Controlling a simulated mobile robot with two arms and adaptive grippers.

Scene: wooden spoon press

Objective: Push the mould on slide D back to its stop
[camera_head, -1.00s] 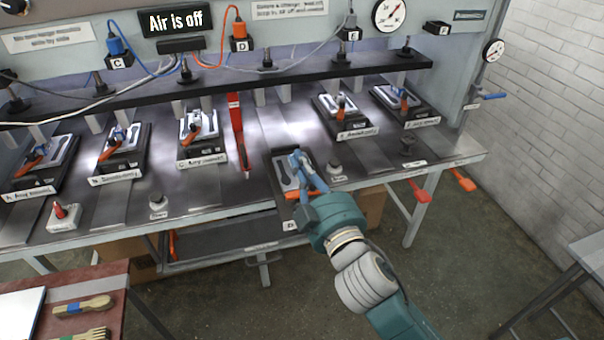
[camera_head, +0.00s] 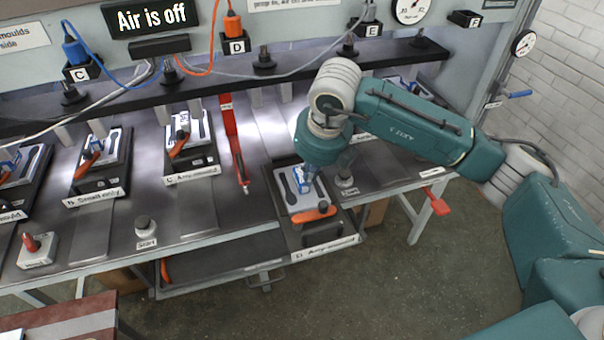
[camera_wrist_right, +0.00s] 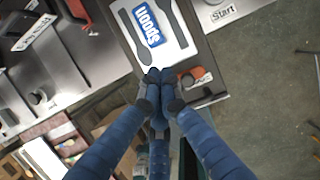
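Slide D (camera_head: 348,241) is a dark tray drawn out past the bench's front edge, with a label on its front. On it lies the pale mould (camera_head: 286,184), with dark spoon-shaped hollows and a blue label; the mould also shows in the right wrist view (camera_wrist_right: 180,42). An orange handle (camera_head: 318,213) lies across the mould's front end. My right gripper (camera_head: 305,186) points down over the mould. In the right wrist view its blue-sleeved fingers (camera_wrist_right: 160,77) meet at the tips, with nothing between them, at the mould's front end. Contact is unclear. My left gripper is out of view.
Other slides with moulds, such as C (camera_head: 189,146) and B (camera_head: 101,166), sit further back on the bench. The sign (camera_head: 151,17) reads "Air is off".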

